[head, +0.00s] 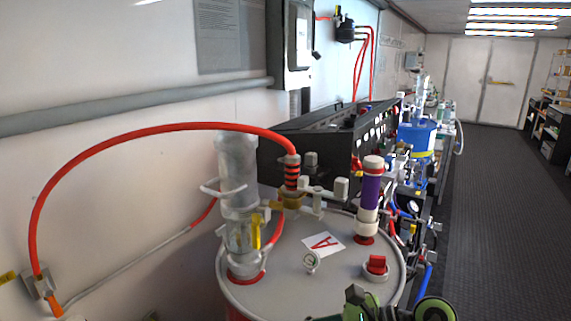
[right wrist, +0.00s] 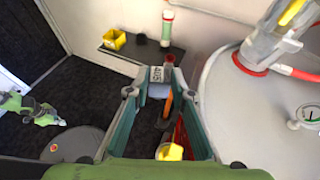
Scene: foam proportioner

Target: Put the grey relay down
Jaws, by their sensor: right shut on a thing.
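My right gripper (right wrist: 156,90) shows in the right wrist view, its two fingers closed on a small grey block with a pale label, the grey relay (right wrist: 157,77). The relay sits between the fingertips, in front of a dark shelf (right wrist: 145,50), and appears apart from it. The fingers hide its sides. In the head view neither gripper can be made out; only green and black parts of my arm show at the bottom edge.
A yellow bin (right wrist: 113,39) and a white and green cylinder (right wrist: 167,28) stand on the shelf. A grey drum lid (head: 300,275) with fittings is close by, with a red hose (head: 110,148) arching left. An orange rod and a yellow part show below the relay. Dark aisle floor (head: 490,200) is clear.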

